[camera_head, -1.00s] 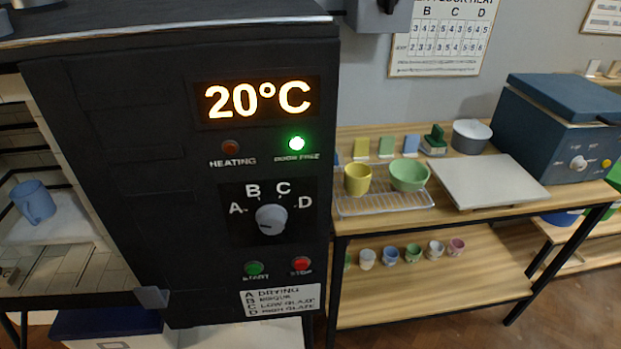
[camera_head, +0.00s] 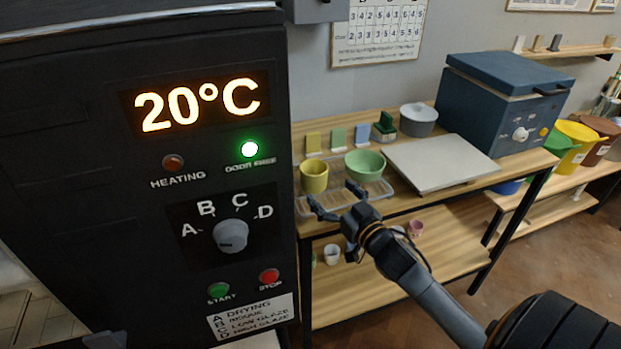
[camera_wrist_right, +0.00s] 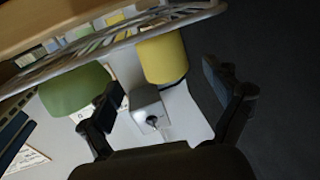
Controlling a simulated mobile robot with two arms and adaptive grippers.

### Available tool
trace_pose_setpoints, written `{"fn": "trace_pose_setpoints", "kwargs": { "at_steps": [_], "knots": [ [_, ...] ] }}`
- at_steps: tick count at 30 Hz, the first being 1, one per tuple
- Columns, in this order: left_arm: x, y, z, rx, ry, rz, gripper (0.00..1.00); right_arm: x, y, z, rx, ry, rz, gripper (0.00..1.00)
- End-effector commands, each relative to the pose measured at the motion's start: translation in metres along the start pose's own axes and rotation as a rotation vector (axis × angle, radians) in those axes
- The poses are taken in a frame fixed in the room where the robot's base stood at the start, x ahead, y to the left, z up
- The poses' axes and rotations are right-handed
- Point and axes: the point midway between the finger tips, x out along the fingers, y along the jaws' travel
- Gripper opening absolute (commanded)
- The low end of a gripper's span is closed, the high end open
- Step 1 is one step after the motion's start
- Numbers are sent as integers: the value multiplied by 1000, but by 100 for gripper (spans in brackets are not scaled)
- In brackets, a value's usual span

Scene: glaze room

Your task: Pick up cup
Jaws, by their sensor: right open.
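A yellow cup (camera_head: 313,176) stands upright on a wire rack (camera_head: 340,200) on the wooden table beside the kiln. A green bowl (camera_head: 365,165) stands to its right on the same rack. My right gripper (camera_head: 333,197) is open and empty, in front of the cup and bowl, and covers part of the rack. In the right wrist view the yellow cup (camera_wrist_right: 163,58) appears between the spread fingers (camera_wrist_right: 163,85), apart from them, and the green bowl (camera_wrist_right: 75,92) lies to the left. My left gripper is not in view.
The black kiln's panel (camera_head: 150,190) reads 20°C with a green light lit, close on the left. A pale slab (camera_head: 440,162) and a blue box-shaped device (camera_head: 500,105) stand right of the rack. Small cups (camera_head: 332,254) are on the lower shelf.

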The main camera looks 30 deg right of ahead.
Motion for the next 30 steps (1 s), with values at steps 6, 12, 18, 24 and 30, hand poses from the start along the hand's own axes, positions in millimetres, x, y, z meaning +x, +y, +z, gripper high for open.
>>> {"fn": "trace_pose_setpoints", "kwargs": {
  "at_steps": [6, 12, 18, 24, 30],
  "knots": [
    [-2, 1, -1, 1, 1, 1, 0, 24, 0, 0, -2, 0, 0, 90],
    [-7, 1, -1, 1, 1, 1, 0, 44, -2, -1, 1, 1, 0, 90],
    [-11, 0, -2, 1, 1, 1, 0, 72, -3, 1, 0, 0, 0, 90],
    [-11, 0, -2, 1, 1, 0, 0, 78, -3, 3, 0, -1, 0, 90],
    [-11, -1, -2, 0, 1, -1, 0, 78, -3, 3, -1, -1, 0, 72]
  ]
}}
